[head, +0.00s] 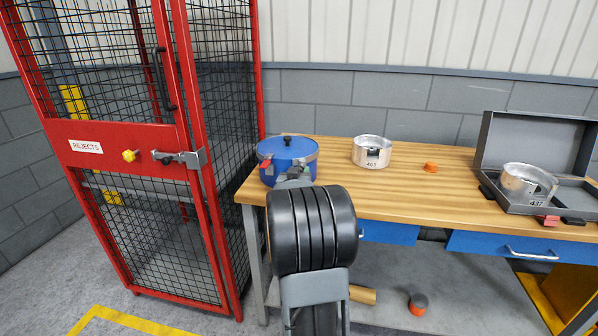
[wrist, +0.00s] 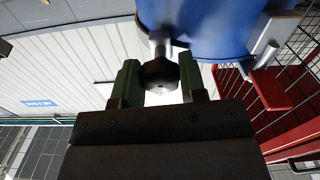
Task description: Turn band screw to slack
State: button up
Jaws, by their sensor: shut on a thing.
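A black screw knob (wrist: 160,74) on a short metal shank sticks out from the band. My gripper (wrist: 161,70) has its two green fingers on either side of this knob, shut on it. In the head view my gripper (head: 293,177) is at the drum's near side, and my arm hides the contact.
On the workbench (head: 330,197) stand a metal ring marked 463 (head: 372,152), an orange cap (head: 430,167) and an open grey case (head: 490,195) holding a ring marked 437 (head: 527,182). A red mesh cage marked REJECTS (head: 110,146) stands close on the left.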

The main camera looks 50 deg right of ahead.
jog(key=shift+n, duration=0.6)
jog(key=shift+n+p, duration=0.3)
jog(key=o, duration=0.9)
jog(key=v, duration=1.3)
jog(key=shift+s+a, duration=0.2)
jog(key=shift+a, duration=0.15)
